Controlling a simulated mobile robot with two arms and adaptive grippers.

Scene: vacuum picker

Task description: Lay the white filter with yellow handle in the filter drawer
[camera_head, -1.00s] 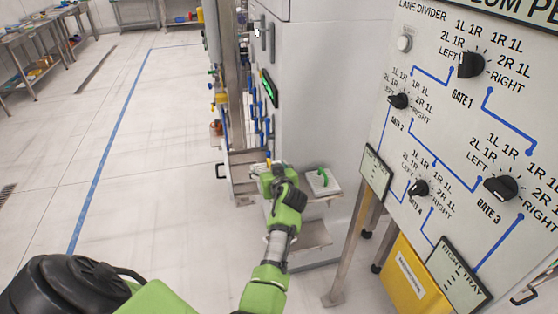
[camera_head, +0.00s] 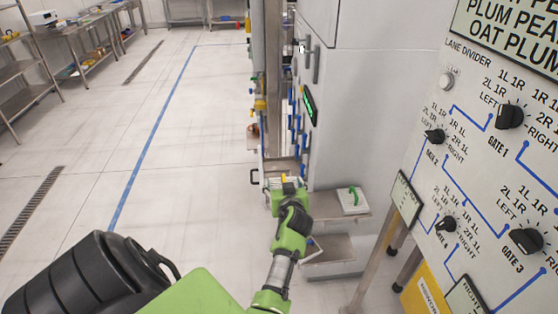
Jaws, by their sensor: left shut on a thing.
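My left gripper (camera_head: 287,196) reaches forward at the middle of the head view and is shut on the white filter with yellow handle (camera_head: 287,180). Only a little of the filter and handle shows; the gripper hides the rest. The filter drawer (camera_head: 283,164) appears to be the pulled-out metal drawer with a black handle (camera_head: 254,177) on the machine's left face. The filter is at the near side of this drawer; whether it touches it I cannot tell. My right gripper is out of view.
A white filter with a green handle (camera_head: 352,200) lies on a metal shelf (camera_head: 327,207) to the right. A lower step (camera_head: 330,250) sits beneath. A control panel with black knobs (camera_head: 480,170) stands close on the right.

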